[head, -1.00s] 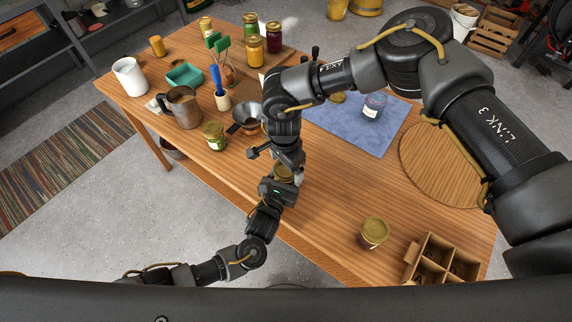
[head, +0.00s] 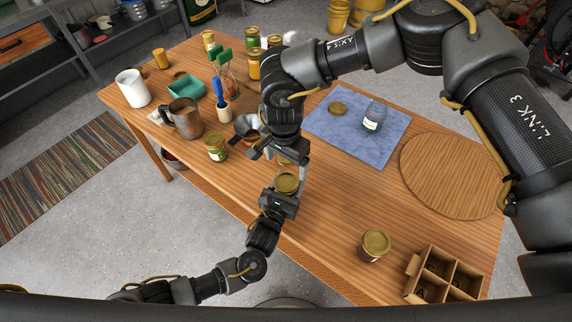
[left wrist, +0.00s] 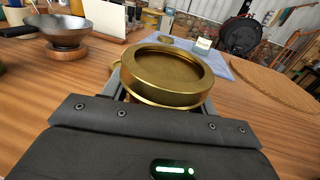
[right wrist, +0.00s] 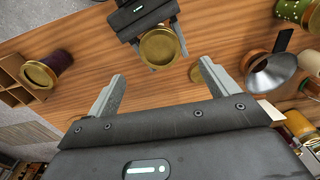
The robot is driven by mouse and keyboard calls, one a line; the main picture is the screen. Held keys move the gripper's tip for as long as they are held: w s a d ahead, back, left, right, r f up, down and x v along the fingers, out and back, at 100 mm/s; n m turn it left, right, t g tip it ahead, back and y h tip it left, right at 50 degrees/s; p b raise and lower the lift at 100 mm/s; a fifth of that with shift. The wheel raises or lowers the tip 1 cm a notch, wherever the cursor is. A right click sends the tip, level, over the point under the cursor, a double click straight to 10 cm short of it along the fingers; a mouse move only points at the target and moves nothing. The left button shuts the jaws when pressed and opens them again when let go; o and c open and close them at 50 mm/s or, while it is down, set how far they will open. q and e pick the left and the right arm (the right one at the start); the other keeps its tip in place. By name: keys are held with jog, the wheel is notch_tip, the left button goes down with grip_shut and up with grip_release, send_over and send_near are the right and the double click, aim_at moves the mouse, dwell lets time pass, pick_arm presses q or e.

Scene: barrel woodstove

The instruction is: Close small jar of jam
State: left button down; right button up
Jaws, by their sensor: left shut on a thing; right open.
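My left gripper (head: 286,192) is shut on a round gold-lidded thing (head: 286,182) above the table's near edge. In the left wrist view its gold lid (left wrist: 167,72) fills the middle, with a raised rim; what is below it is hidden. My right gripper (right wrist: 158,82) is open and empty, just beyond the held thing. Its two fingers point toward the lid (right wrist: 160,48) without touching it. A glass jar (head: 374,117) with a pale label stands on the blue mat (head: 340,136), and a loose gold lid (head: 338,108) lies to its left. Which jar is the small jam jar I cannot tell.
Another gold-lidded thing (right wrist: 196,72) is on the table behind the held one. A gold-lidded jar (head: 375,244) stands beside a divided cardboard box (head: 420,289) at the right front. A green-labelled jar (head: 215,148), mug (head: 183,118) and metal funnel (right wrist: 272,75) stand left. The front middle is clear.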

aim_at(287, 180)
jog(key=shift+w+d+f, duration=0.1)
jog(key=shift+w+f, duration=0.05)
jog(key=shift+f, duration=3.9)
jog(key=c, duration=1.1)
jog(key=shift+o, duration=0.2)
jog(key=m, duration=0.3)
jog(key=o, duration=1.1)
jog(key=shift+r, duration=2.3)
